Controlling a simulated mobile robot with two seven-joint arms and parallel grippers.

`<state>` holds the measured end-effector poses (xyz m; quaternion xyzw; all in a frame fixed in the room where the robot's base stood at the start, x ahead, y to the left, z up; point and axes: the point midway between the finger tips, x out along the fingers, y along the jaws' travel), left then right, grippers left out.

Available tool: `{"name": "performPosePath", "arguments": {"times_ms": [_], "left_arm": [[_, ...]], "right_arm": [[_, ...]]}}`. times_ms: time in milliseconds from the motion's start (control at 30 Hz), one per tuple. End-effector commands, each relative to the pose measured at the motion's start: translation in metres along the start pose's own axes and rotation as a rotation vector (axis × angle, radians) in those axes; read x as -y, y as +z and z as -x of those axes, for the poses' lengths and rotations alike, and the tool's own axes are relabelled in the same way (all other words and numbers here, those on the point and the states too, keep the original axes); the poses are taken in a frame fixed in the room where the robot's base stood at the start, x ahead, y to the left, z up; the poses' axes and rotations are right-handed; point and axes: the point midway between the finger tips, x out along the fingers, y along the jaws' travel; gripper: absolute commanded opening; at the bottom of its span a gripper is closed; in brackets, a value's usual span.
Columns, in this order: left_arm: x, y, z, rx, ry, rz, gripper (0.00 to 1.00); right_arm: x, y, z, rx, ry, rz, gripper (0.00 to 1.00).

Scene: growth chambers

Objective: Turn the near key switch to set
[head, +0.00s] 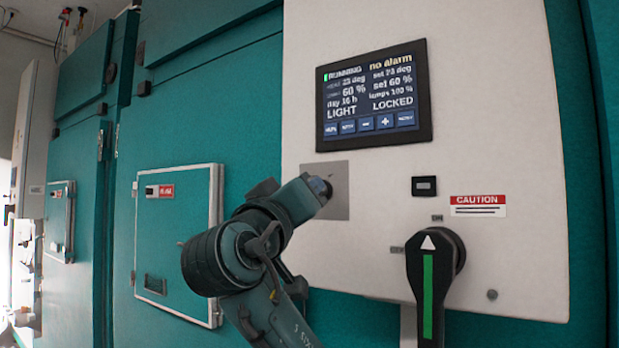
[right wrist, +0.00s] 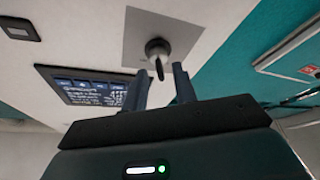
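The key switch (right wrist: 157,48) shows in the right wrist view as a dark round lock with a key (right wrist: 160,69) sticking out of it. Whether the fingers reach alongside the key I cannot tell. The display (head: 375,95) above the plate reads RUNNING, no alarm, LOCKED. My left gripper is out of view.
A large black rotary handle (head: 432,280) with a green stripe juts out at the lower right. A caution label (head: 478,205) and a small black module (head: 424,186) are on the white panel. A small framed door (head: 178,240) is on the teal wall at left.

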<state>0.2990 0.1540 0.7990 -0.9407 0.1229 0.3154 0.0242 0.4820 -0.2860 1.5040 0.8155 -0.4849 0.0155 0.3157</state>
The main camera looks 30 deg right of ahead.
Motion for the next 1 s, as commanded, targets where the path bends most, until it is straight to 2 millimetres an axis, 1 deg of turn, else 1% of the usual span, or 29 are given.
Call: {"name": "performPosePath", "arguments": {"times_ms": [33, 200, 333, 567, 900, 1000], "left_arm": [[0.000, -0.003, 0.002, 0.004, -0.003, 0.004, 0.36], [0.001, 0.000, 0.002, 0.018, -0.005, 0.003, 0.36], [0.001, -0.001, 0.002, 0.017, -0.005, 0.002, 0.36], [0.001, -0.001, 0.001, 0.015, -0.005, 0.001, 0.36], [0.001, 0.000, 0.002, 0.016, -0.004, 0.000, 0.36], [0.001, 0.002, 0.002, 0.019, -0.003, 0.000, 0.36]], "right_arm": [[-0.002, -0.001, -0.009, 0.003, 0.002, 0.003, 0.28], [0.000, 0.000, -0.024, 0.001, 0.000, 0.002, 0.28], [0.001, 0.000, -0.028, 0.001, -0.001, 0.001, 0.28], [0.001, 0.001, -0.027, 0.001, -0.001, 0.000, 0.27], [0.001, 0.001, -0.027, 0.000, -0.001, 0.000, 0.00], [0.001, 0.001, -0.027, 0.000, -0.001, -0.001, 0.00]]}}
